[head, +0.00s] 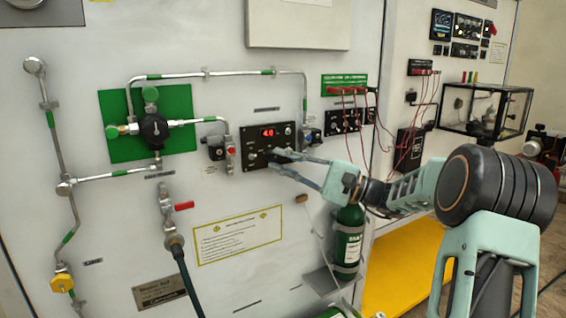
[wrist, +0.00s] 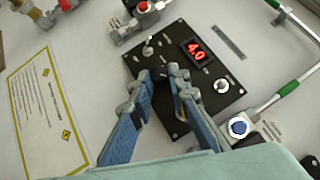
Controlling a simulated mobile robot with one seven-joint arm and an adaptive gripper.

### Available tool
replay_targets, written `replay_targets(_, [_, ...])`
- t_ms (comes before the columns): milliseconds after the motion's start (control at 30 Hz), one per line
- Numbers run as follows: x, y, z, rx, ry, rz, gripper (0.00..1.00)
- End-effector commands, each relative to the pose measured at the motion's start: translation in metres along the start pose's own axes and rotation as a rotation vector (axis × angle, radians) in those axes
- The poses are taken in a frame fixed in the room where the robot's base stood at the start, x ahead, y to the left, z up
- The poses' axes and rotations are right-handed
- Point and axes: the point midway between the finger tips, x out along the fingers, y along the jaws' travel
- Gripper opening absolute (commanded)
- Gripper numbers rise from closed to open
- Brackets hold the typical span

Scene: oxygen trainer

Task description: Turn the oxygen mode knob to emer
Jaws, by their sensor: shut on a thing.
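My gripper (head: 274,161) reaches the panel's lower part from the right. In the wrist view my gripper's fingertips (wrist: 168,74) are close together at the panel, shut on a small dark knob. The fingers mostly hide this knob, so its setting cannot be told. The panel's lettering is too small to read.
A red-topped valve fitting (head: 229,152) is just left of the panel, and a blue-capped fitting (wrist: 238,127) is on its other side. A green cylinder (head: 348,241) stands below my gripper. Red cables (head: 380,120) hang to the right.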

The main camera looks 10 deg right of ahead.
Motion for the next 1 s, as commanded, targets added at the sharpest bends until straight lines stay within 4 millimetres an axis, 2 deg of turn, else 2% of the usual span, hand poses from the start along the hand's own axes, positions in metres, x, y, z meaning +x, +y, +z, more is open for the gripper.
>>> replay_targets(267, [0.001,-0.002,0.000,-0.002,0.000,-0.004,0.00])
replay_targets(300, [0.001,-0.002,0.000,-0.002,0.000,-0.004,0.19])
replay_targets(433, [0.001,-0.002,0.000,-0.002,-0.001,-0.003,0.34])
replay_targets(767, [-0.003,-0.001,0.000,-0.001,0.000,-0.001,0.34])
replay_targets(867, [-0.013,-0.001,-0.001,-0.001,0.001,-0.001,0.34])
replay_targets(1000, [-0.040,-0.001,-0.001,0.000,0.004,-0.002,0.34])
